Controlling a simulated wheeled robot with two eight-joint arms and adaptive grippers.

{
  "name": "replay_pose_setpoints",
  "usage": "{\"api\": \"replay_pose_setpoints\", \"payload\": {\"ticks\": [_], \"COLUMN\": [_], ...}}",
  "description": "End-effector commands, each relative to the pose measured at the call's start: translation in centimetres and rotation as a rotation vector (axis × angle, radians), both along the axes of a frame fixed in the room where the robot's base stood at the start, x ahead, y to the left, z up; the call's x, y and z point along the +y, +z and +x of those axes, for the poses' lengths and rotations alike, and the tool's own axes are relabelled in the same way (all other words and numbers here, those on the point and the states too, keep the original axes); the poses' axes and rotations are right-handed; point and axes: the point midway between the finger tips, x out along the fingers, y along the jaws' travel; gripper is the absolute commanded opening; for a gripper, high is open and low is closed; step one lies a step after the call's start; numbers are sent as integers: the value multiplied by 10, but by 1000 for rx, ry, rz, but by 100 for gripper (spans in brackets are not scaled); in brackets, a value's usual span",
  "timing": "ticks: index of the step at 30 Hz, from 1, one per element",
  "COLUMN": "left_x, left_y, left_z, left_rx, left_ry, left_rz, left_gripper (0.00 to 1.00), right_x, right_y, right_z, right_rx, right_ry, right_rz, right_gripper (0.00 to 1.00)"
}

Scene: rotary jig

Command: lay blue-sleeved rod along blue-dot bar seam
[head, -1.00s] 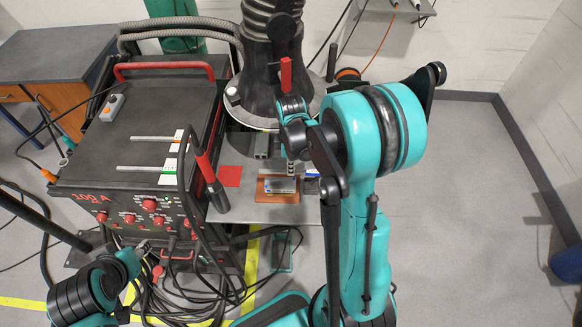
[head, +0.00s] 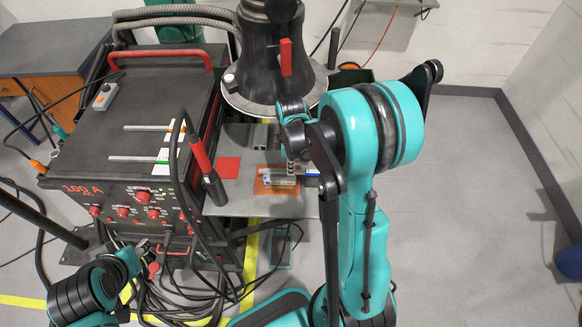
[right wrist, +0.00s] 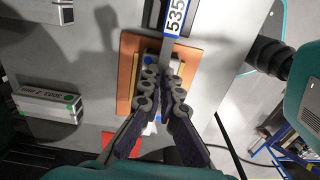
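My right gripper (head: 291,172) is over the copper-coloured plate (head: 262,188) on the grey bench. In the right wrist view its fingers (right wrist: 162,72) close around a thin grey rod. The blue sleeve (right wrist: 174,18) of this rod, marked 535, sticks out beyond the fingertips; it also shows in the head view (head: 312,173). A blue patch (right wrist: 158,118) shows between the fingers, perhaps the dot of the bar below. The fingers hide most of that bar and its seam, so I cannot tell whether the rod touches it. My left gripper (head: 146,247) is low at the left, too small to read.
Rods with an orange sleeve (head: 154,127) and a green sleeve (head: 160,158) lie on the welding machine (head: 85,155). A green-dot bar (right wrist: 48,102) stands left of the plate in the wrist view. A red square (head: 228,168) lies on the bench. A dark column (head: 270,70) rises behind.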

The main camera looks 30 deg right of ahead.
Motion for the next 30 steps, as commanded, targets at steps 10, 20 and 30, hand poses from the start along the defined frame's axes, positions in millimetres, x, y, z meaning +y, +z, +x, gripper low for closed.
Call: {"api": "replay_pose_setpoints", "payload": {"ticks": [10, 20, 30], "left_x": [0, 0, 0], "left_y": [-2, -5, -9], "left_z": [0, 0, 0], "left_rx": [0, 0, 0], "left_ry": [0, 0, 0], "left_rz": [0, 0, 0], "left_gripper": [40, 40, 40], "right_x": [0, 0, 0], "right_y": [0, -2, -8], "right_z": [0, 0, 0], "right_rx": [0, 0, 0], "right_ry": [0, 0, 0], "right_rz": [0, 0, 0], "right_gripper": [0, 0, 0]}}
